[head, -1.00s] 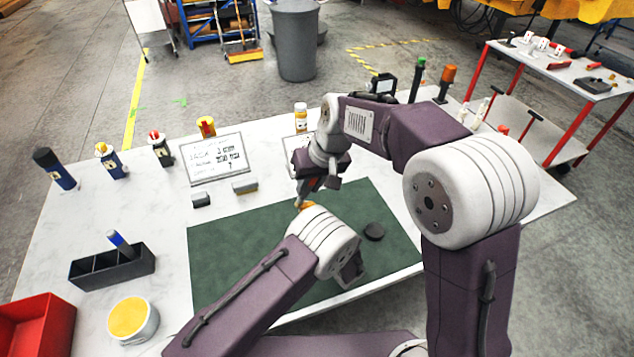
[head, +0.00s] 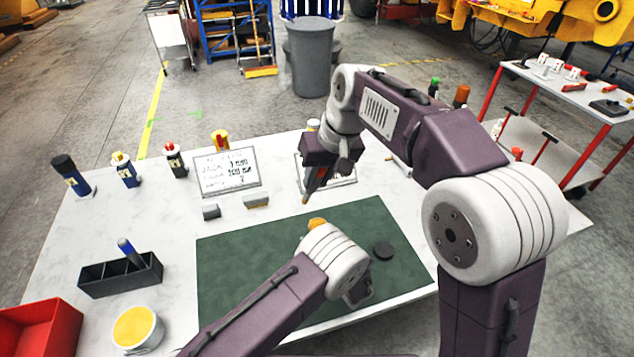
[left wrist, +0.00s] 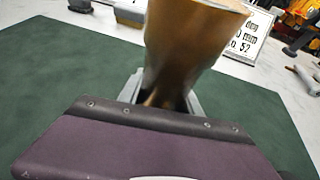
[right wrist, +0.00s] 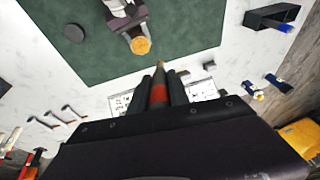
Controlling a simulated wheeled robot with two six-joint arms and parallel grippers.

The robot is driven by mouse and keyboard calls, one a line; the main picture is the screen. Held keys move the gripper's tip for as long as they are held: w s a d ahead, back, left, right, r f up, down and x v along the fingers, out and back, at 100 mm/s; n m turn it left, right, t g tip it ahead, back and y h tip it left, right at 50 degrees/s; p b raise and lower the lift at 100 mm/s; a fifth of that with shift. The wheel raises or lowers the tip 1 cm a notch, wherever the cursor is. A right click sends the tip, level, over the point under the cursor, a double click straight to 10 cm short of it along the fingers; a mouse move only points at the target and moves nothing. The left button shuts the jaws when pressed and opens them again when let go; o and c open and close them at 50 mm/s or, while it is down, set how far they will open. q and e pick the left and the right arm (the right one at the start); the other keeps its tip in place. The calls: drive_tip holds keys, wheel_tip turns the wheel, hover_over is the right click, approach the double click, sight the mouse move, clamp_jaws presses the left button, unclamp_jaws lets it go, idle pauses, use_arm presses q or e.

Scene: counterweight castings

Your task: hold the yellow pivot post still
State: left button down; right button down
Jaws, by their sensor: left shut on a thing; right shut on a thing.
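The yellow pivot post (left wrist: 190,40) stands between my left gripper's fingers (left wrist: 160,98), large and tapering down, in the left wrist view. Its yellow top (head: 317,222) shows above my left wrist in the head view, where that wrist hides the left fingers. The round top (right wrist: 140,45) also shows in the right wrist view, with my left gripper (right wrist: 128,24) shut around the post. My right gripper (head: 318,178) is shut on a slim red tool with a brownish tip (right wrist: 158,93). The tool is held above the mat's far edge, apart from the post.
The green mat (head: 235,270) covers the table's front middle. A black disc (head: 383,250) lies on it to the right. A black divided holder (head: 120,275), a yellow-topped tub (head: 137,328) and a red bin (head: 40,330) are at left. Written cards (head: 228,172) and bottles stand behind.

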idle(0.4)
use_arm(q)
drive_tip(key=c, duration=0.7)
unclamp_jaws()
drive_tip(key=shift+c, duration=0.2)
drive_tip(key=shift+s, duration=0.1)
drive_tip(key=v, duration=1.2)
